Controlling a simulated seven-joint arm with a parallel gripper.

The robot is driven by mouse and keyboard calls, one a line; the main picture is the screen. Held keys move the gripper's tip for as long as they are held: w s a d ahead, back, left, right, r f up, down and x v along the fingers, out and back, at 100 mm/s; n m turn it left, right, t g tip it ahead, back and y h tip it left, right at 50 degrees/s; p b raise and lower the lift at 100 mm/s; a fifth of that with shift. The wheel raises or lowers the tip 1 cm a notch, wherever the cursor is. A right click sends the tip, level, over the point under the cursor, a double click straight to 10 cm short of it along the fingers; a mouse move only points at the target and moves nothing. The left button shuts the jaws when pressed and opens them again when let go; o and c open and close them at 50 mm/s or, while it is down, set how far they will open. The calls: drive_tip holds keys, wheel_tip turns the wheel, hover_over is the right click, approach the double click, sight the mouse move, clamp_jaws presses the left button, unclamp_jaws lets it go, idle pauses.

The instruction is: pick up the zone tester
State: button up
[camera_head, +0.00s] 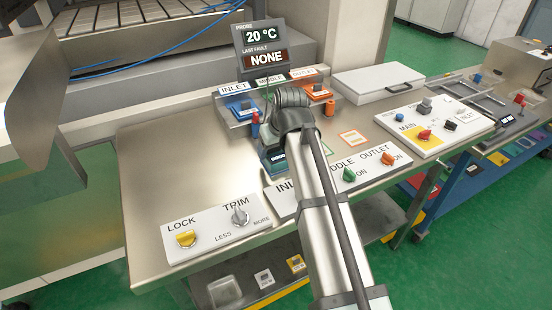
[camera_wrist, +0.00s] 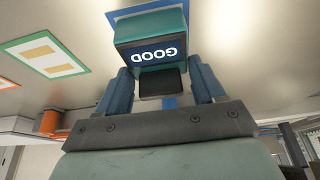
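The zone tester (camera_wrist: 150,42), a teal block with a dark display reading GOOD, stands over a blue-bordered marking on the metal bench. In the head view the tester (camera_head: 276,157) shows only in part, beside my arm, which hides the rest. My gripper (camera_wrist: 160,74) has its two blue fingers apart, one on each side of the tester's dark lower part (camera_wrist: 162,84). The fingertips are close to the tester's near end. I cannot tell whether they touch it.
A display panel (camera_head: 265,50) reads 20 °C and NONE behind my arm. An orange-bordered marking (camera_head: 353,138) and a green-bordered one (camera_wrist: 45,54) lie beside the tester. The LOCK and TRIM panel (camera_head: 215,228) is at front left. The bench's left part is clear.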

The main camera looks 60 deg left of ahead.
drive_tip(key=c, duration=0.8)
drive_tip(key=shift+o, duration=0.2)
drive_tip(key=shift+r, duration=0.1)
